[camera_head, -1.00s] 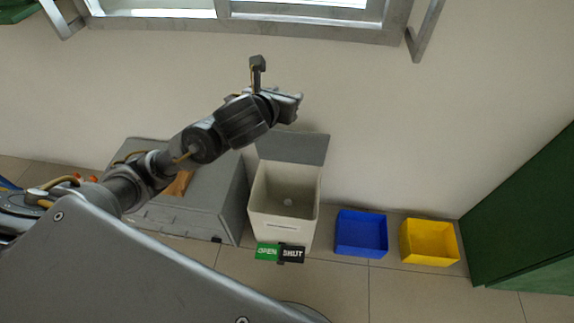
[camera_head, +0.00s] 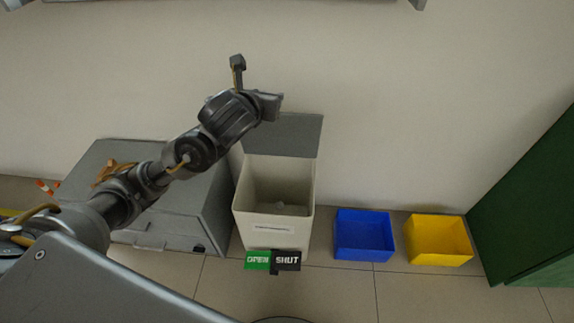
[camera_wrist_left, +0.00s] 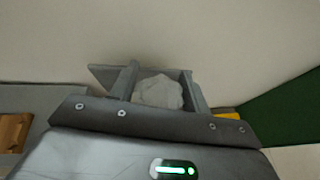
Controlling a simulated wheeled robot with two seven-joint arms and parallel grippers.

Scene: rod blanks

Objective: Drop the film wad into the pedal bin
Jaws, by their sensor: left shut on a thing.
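The film wad (camera_wrist_left: 158,92) is a pale grey, crumpled lump between the two fingers in the left wrist view. My left gripper (camera_head: 272,104) is shut on it, in front of the wall and over the raised lid in the head view; it also shows in the wrist view (camera_wrist_left: 160,88). The pedal bin (camera_head: 274,236) is a cream box with its grey lid (camera_head: 297,134) raised against the wall. Its mouth is open, and a small pale spot shows at its bottom. A green OPEN pedal (camera_head: 257,260) and a black SHUT pedal (camera_head: 286,260) are at its front. My right gripper is out of view.
A grey chest (camera_head: 205,198) stands left of the bin, partly behind my arm. A blue tub (camera_head: 363,250) and a yellow tub (camera_head: 438,254) stand to the right. A green cabinet (camera_head: 530,210) is at the far right. The floor in front is clear.

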